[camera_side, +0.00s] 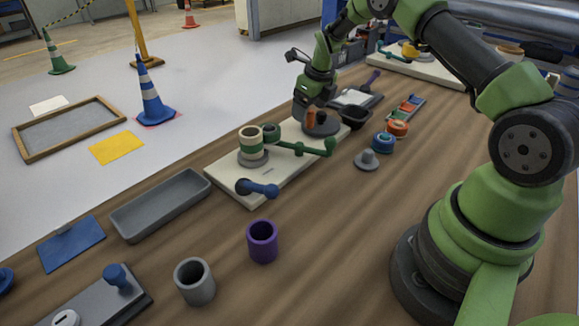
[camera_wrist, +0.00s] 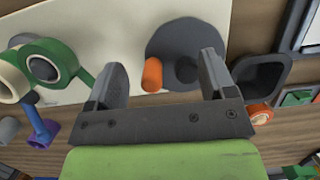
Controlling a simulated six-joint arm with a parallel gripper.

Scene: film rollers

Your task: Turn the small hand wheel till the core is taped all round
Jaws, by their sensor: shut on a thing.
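The small hand wheel is a grey disc with an orange knob, at the far end of a cream board; it shows in the side view (camera_side: 321,125) and the wrist view (camera_wrist: 185,42). My gripper (camera_side: 312,108) is down at the wheel. In the wrist view its fingers (camera_wrist: 161,65) stand either side of the orange knob (camera_wrist: 152,75), and it is shut on it; exact contact is hard to see. The core (camera_side: 250,144), a pale upright cylinder with green tape on it, stands on a grey seat. A green tape roll (camera_side: 271,133) is beside it, also in the wrist view (camera_wrist: 53,62).
A green arm (camera_side: 300,148) with an upright end lies across the cream board (camera_side: 225,178). A blue crank handle (camera_side: 262,189) is at its near end. A black bowl (camera_side: 356,117) sits close right of the wheel. A grey tray (camera_side: 160,205) and purple cup (camera_side: 262,241) stand nearer.

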